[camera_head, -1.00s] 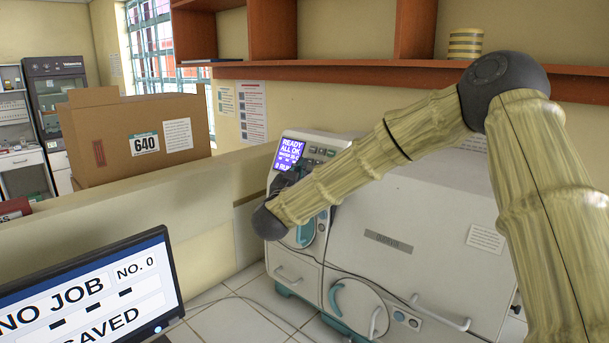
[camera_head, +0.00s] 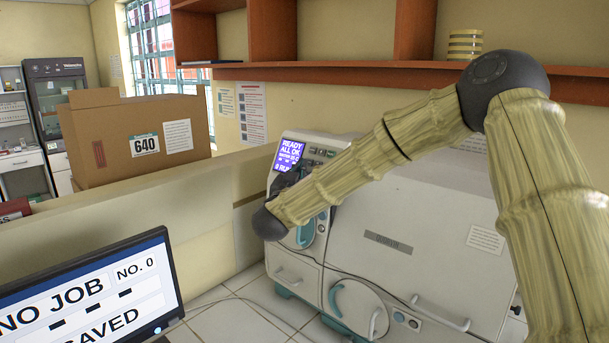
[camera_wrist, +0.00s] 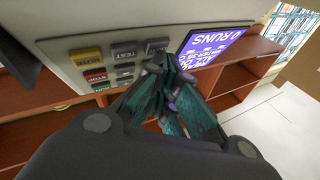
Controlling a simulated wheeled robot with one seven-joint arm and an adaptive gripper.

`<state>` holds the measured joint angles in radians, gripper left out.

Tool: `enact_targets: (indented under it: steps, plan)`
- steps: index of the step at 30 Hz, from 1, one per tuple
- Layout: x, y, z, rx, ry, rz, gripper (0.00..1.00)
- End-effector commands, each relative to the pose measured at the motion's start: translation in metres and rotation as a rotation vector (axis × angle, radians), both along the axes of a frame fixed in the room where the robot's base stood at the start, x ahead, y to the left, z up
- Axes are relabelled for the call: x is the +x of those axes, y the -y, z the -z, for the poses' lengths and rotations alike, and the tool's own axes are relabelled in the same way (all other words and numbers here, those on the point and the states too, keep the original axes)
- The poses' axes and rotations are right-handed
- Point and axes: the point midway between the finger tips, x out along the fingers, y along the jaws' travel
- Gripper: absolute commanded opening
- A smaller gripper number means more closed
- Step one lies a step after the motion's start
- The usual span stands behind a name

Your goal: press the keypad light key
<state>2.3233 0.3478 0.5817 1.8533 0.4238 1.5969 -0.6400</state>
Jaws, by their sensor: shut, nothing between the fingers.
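The incubator's keypad shows in the wrist view, with a yellow key (camera_wrist: 86,54), a grey key marked TEST (camera_wrist: 124,50), a red key (camera_wrist: 95,75), and another grey key (camera_wrist: 157,45) at the right end of the top row. I cannot read that last key's label, so I cannot tell which is the light key. My gripper (camera_wrist: 170,78) is shut and empty, its fingertips just in front of that right-end key. Contact cannot be told. In the head view my arm and gripper hide part of the incubator front (camera_head: 390,205).
The lit purple display (camera_wrist: 216,50) is just right of the keypad; it reads READY, ALL OK in the head view (camera_head: 288,154). A monitor (camera_head: 85,290) stands at the lower left. A cardboard box (camera_head: 140,138) rests behind the low partition. A wooden shelf (camera_head: 340,75) runs above.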

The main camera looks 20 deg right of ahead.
Motion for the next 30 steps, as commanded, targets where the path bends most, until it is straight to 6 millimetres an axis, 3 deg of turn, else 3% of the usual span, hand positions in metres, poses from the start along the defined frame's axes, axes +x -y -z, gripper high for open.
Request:
enact_targets:
  steps: [17,30]
  plan:
    - [-0.005,-0.008,-0.004,-0.001,0.001,-0.001,0.00]
    - [-0.019,-0.030,-0.018,0.000,0.002,-0.002,0.00]
